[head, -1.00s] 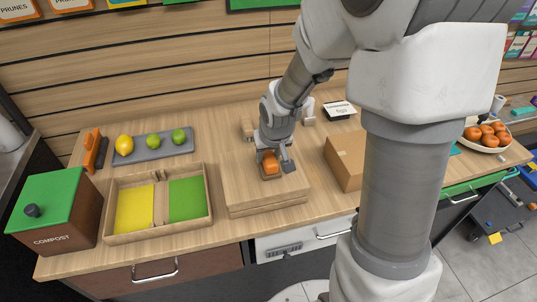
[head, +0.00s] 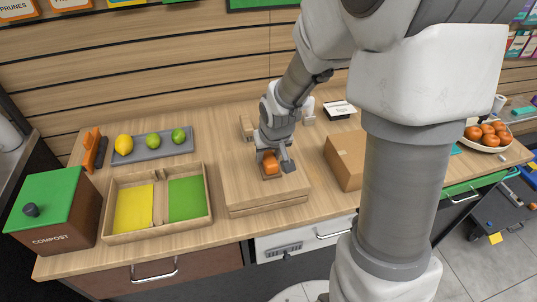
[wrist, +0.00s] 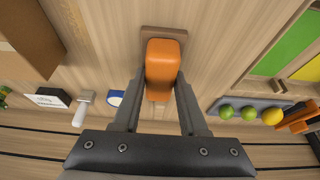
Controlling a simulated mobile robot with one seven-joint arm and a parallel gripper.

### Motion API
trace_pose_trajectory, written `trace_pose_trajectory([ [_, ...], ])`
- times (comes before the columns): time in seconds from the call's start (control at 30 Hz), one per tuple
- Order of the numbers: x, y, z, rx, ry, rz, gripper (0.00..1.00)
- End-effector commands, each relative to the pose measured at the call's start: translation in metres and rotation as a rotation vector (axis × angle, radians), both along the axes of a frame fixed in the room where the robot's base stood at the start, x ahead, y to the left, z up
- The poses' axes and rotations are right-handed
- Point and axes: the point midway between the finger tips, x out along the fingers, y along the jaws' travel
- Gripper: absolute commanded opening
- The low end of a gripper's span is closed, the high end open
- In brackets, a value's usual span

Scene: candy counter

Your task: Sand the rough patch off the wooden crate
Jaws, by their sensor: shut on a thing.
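The wooden crate (head: 240,188) is a low, pale box with a flat top near the middle of the counter. My gripper (head: 271,163) points down over its top and is shut on an orange sanding block (head: 270,166) with a brown base. In the wrist view the orange block (wrist: 162,62) sits between the two fingers, its brown base (wrist: 165,32) at the crate's surface. The base appears to rest on the crate top, but exact contact is hard to tell. I see no distinct rough patch; the area under the block is hidden.
A divided tray (head: 208,202) with yellow and green sections lies left of the crate. A cardboard box (head: 345,160) stands close on the right. A grey tray (head: 140,156) of fruit is behind left, and a compost bin (head: 60,215) at far left.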

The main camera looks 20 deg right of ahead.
Motion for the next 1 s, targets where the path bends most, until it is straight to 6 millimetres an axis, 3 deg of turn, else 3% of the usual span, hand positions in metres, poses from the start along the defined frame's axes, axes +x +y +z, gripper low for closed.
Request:
trace_pose_trajectory([
  [0.5,-0.014,0.000,0.000,0.000,-0.001,-0.001,0.00],
  [1.0,0.006,0.000,-0.005,0.000,0.002,-0.001,0.00],
])
